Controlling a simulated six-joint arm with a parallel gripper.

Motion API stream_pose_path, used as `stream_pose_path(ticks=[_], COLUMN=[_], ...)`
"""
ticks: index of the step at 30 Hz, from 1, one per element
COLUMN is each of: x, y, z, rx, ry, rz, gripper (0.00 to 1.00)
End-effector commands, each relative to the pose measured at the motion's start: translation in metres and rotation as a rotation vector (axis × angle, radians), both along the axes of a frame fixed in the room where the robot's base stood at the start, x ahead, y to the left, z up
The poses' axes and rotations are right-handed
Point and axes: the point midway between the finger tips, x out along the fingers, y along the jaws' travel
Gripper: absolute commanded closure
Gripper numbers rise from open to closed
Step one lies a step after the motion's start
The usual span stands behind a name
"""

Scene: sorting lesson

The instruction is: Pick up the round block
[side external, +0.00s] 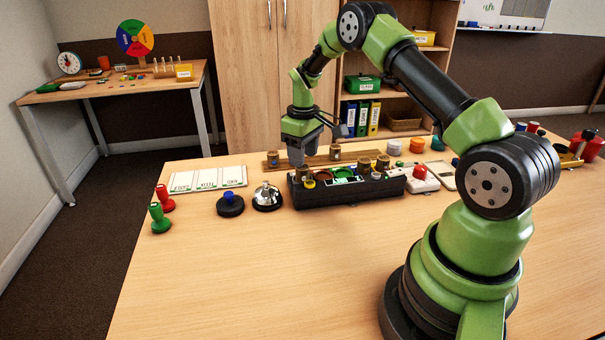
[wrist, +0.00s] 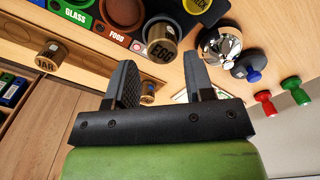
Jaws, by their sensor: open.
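Several round wooden blocks are in view. One marked EGG (wrist: 161,49) lies beyond and between my fingertips in the wrist view, at the edge of the dark sorting tray. Another marked JAR (wrist: 50,56) is on a wooden strip at the left of that view. In the side view, round blocks stand on the strip (side external: 335,152) and at the tray (side external: 303,173). My gripper (side external: 296,156) points down over the tray's left end. In the wrist view my gripper (wrist: 158,68) is open, with nothing between its fingers.
The black tray (side external: 345,194) has coloured, labelled compartments. A silver bell (side external: 266,197), a black disc with a blue knob (side external: 230,205), a word card (side external: 207,179) and red (side external: 165,198) and green pegs (side external: 159,218) are at left. The front table is clear.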

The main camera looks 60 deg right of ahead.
Motion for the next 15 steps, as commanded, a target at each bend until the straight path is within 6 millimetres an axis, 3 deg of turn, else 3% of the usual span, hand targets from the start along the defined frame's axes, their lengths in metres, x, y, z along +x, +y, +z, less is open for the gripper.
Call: stream_pose_path(ticks=[6,15], x=[0.0,0.0], y=[0.003,0.003], z=[-0.035,-0.043], rx=[0.001,-0.002], ry=[0.004,0.001], rz=[0.0,-0.002], gripper=[0.52,0.52])
